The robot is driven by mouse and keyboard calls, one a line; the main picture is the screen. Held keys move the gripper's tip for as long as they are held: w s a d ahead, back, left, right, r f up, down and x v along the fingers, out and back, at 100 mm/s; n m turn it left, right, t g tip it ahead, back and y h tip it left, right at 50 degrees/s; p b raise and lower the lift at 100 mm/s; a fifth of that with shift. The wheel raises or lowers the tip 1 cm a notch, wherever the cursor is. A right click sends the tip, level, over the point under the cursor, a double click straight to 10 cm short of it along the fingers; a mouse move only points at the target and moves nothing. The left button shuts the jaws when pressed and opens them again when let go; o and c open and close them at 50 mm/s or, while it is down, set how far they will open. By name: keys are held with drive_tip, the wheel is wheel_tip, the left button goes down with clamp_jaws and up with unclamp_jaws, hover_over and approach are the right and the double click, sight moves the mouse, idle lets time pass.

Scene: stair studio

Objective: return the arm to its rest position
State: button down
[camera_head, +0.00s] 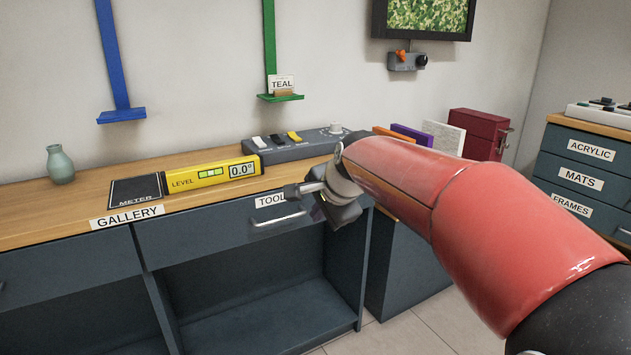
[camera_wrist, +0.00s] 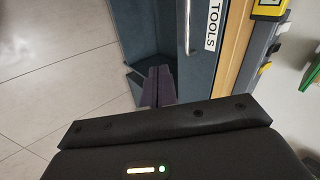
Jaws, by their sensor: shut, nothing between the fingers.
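My red arm (camera_head: 400,180) reaches in from the right in the head view. My gripper (camera_wrist: 159,84) shows in the wrist view with its two dark fingers together and nothing between them. In the head view the arm's end is in front of the counter, by the right end of the TOOLS drawer (camera_head: 215,232). The fingertips are hard to make out there. The drawer handle (camera_wrist: 187,27) is ahead of the fingers in the wrist view, and I cannot tell the exact gap.
The wooden counter (camera_head: 45,208) holds a vase (camera_head: 60,165), a yellow level (camera_head: 212,176), a dark METER plate (camera_head: 136,192) and a grey switch box (camera_head: 295,147). A labelled drawer cabinet (camera_head: 575,180) stands right. Open floor (camera_wrist: 50,50) lies left in the wrist view.

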drive_tip(key=s+d+f+n+h, duration=0.1)
drive_tip(key=s+d+f+n, duration=0.2)
drive_tip(key=s, duration=0.6)
drive_tip(key=s+d+f+n+h, duration=0.1)
drive_tip(key=s+d+f+n, duration=0.2)
drive_tip(key=s+d, duration=0.5)
drive_tip(key=s+d+f+n+g+h, duration=0.1)
drive_tip(key=s+d+f+n, duration=0.2)
drive_tip(key=s+d, duration=0.3)
drive_tip(key=s+n, duration=0.1)
drive_tip(key=s, duration=0.4)
drive_tip(key=shift+s+d+f+h, duration=0.25)
drive_tip(key=shift+s+f+h, duration=0.1)
drive_tip(key=shift+h, duration=0.05)
